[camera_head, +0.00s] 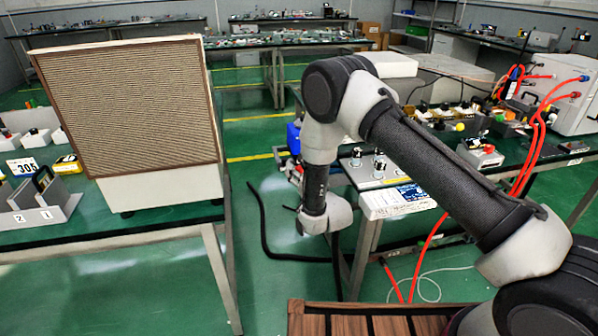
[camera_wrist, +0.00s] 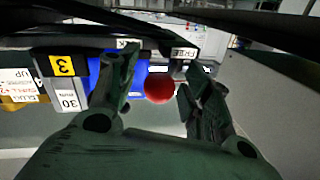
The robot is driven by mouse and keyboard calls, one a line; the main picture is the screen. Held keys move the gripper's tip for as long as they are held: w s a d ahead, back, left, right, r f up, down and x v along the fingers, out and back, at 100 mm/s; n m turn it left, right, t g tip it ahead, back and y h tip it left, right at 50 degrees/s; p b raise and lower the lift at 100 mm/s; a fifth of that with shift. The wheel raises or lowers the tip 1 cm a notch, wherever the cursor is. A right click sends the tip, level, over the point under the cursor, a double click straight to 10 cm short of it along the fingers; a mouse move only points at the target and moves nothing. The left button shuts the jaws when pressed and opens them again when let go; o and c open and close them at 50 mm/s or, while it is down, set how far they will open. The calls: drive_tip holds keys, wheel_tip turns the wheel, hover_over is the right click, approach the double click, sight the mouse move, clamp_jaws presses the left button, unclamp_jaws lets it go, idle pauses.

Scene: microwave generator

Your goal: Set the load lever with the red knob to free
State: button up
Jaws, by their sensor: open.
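The red knob (camera_wrist: 159,87) of the load lever shows in the wrist view, between the two fingers of my gripper (camera_wrist: 155,85). The fingers are apart, and I see a gap between the knob and the right finger; whether the left finger touches it I cannot tell. A label that seems to read FREE (camera_wrist: 180,52) is just above and right of the knob. The lever's shaft is mostly hidden. In the head view my arm reaches down beside the right bench, and the gripper and the knob are hidden behind it there.
In the head view, the right bench (camera_head: 360,240) carries equipment and red cables (camera_head: 530,160). A large mesh-fronted box (camera_head: 130,110) stands on the left bench.

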clamp_jaws()
drive_tip(key=shift+s+a, duration=0.1)
drive_tip(key=shift+a, duration=0.05)
drive_tip(key=s+a+m+h, duration=0.2)
drive_tip(key=a+m+h, duration=0.4)
drive_tip(key=m+h, duration=0.4)
drive_tip(key=shift+h, duration=2.9)
drive_tip(key=shift+m, duration=0.3)
unclamp_jaws()
